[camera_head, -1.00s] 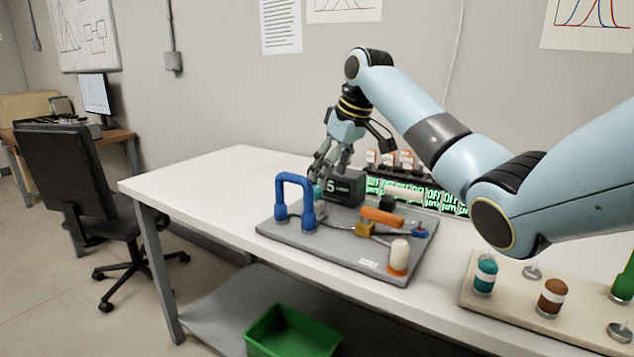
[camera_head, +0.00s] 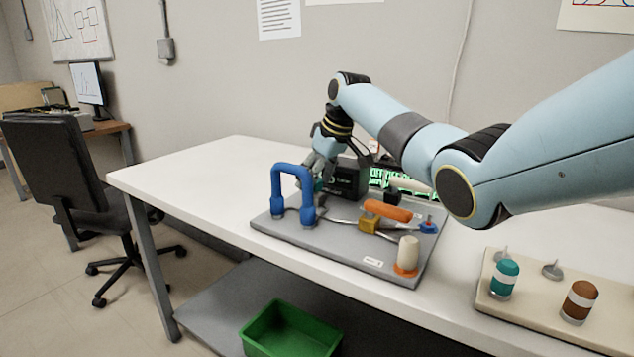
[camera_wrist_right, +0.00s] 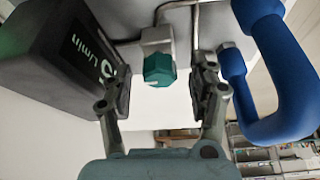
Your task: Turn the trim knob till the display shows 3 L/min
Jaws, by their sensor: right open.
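The teal trim knob (camera_wrist_right: 159,70) sits on a grey valve stem, between the two fingers of my right gripper (camera_wrist_right: 161,75) in the right wrist view. The fingers are open, with a gap on each side of the knob. In the head view my right gripper (camera_head: 318,174) is at the board's back left, partly hiding the knob. The dark display box (camera_head: 347,181) stands beside it. In the right wrist view the display box (camera_wrist_right: 50,55) shows "L/min" at a slant; its digit is cut by the finger and I cannot read it. My left gripper is out of view.
A blue arch handle (camera_head: 292,186) stands close beside the gripper on the grey board (camera_head: 330,243). An orange-handled valve (camera_head: 388,210) and a cream knob (camera_head: 408,250) are to the right. A green bin (camera_head: 290,330) is below. The table's left part is clear.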

